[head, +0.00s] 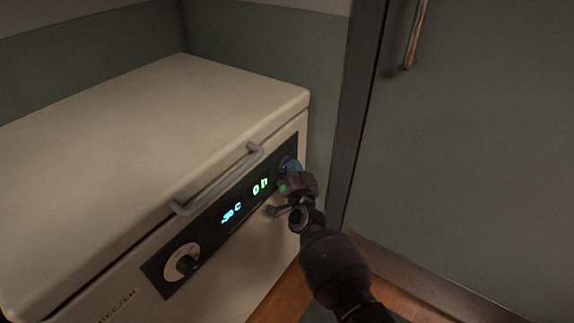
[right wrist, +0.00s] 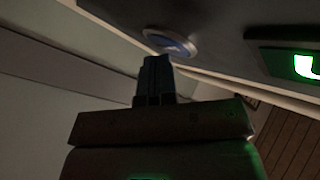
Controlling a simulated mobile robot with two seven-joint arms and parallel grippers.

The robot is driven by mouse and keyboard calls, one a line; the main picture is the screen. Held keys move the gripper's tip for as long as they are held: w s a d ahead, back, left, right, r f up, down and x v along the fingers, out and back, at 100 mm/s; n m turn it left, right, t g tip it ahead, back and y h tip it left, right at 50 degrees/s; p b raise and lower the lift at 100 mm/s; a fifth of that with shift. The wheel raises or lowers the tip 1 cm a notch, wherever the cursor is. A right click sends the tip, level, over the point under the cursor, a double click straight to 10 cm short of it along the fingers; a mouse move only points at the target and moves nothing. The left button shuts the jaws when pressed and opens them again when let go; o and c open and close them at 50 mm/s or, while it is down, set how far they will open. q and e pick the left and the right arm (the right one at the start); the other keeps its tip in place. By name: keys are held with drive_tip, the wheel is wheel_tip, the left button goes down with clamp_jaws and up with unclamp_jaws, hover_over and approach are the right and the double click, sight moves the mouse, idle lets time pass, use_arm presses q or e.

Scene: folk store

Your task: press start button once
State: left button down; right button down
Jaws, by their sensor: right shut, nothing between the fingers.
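A white chest freezer (head: 130,120) stands with its lid down and a dark control panel on its front. A round blue button (head: 290,164) sits at the right end of the panel, partly hidden by my right gripper (head: 291,180). In the right wrist view the button (right wrist: 172,42) has a pale rim and lies just beyond the shut fingertips (right wrist: 157,62). I cannot tell whether the fingertips touch it. My left gripper is not in view.
The panel has a lit display (head: 232,211), green lit characters (head: 260,187) and a round knob (head: 183,262). A grey handle (head: 218,178) juts out above the panel. A grey door (head: 470,150) stands to the right.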

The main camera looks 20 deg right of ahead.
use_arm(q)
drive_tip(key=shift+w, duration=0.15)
use_arm(e)
drive_tip(key=shift+s, duration=0.1)
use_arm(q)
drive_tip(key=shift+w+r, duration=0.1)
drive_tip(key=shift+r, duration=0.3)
use_arm(e)
drive_tip(key=shift+s+d, duration=0.45)
drive_tip(key=shift+s, duration=0.15)
use_arm(q)
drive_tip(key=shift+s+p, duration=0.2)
drive_tip(key=shift+p, duration=0.1)
